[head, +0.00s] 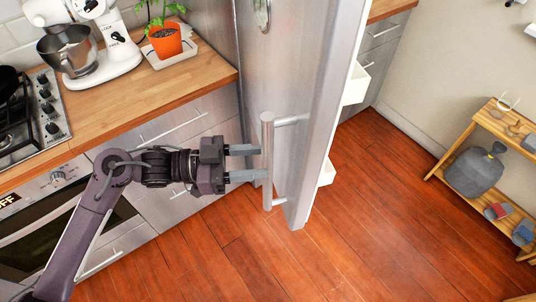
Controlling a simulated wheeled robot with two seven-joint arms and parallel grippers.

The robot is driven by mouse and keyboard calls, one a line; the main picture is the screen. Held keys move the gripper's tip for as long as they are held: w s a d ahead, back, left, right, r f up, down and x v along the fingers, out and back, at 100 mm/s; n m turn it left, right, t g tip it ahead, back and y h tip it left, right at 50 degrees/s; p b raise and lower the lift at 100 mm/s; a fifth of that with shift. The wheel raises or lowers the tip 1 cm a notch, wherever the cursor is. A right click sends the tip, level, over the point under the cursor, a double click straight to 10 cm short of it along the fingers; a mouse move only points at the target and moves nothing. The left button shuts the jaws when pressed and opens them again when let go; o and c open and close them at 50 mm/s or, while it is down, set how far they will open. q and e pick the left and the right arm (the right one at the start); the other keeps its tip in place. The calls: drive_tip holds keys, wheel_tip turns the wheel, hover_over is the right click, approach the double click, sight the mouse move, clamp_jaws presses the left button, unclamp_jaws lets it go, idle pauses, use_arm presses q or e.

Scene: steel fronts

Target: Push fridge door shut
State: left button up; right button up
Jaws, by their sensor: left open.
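The fridge door (300,100) is steel-fronted and stands open, jutting toward me in the middle of the head view. Its white inner side with door shelves (355,84) faces right. A vertical bar handle (267,160) is on the door's steel face. My left gripper (255,163) is open, its two fingers pointing right at the handle, one above the other. The fingertips are at or very near the bar; I cannot tell if they touch it. The fridge's interior is hidden behind the door. My right gripper is not in view.
Left is a wooden counter (130,101) with a white stand mixer (100,45), a potted plant (165,40) and a gas hob (35,115), above drawers and an oven (50,225). A wooden shelf rack (490,125) stands at right. The wooden floor (390,220) between is clear.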

sight(268, 161)
use_arm(q)
drive_tip(key=shift+w+d+p, duration=0.1)
drive_tip(key=shift+d+p, duration=0.3)
drive_tip(key=shift+d, duration=1.15)
clamp_jaws()
